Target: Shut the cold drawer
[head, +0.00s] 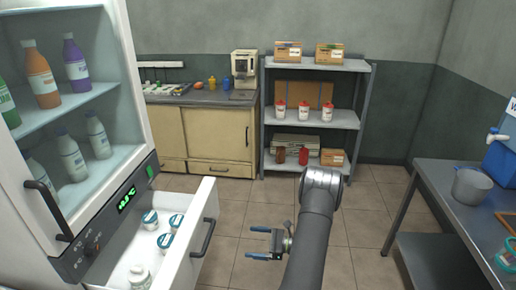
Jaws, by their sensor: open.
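The cold drawer (193,258) is pulled out from the lower part of a white fridge cabinet at the left. Its front panel has a dark bar handle (204,238). Several small tubs with blue lids (165,240) and a white bottle (138,276) are inside it. My gripper (254,243) is open and empty, to the right of the drawer handle and apart from it. Its two blue-tipped fingers point left towards the drawer front. The drawer's near end is cut off by the picture's lower edge.
The fridge cabinet (125,168) holds bottles on shelves above a green display. A cream counter (205,134) and a metal shelf rack (314,118) stand at the back wall. A metal table (446,212) with a grey bucket (470,186) is at the right. The tiled floor between is clear.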

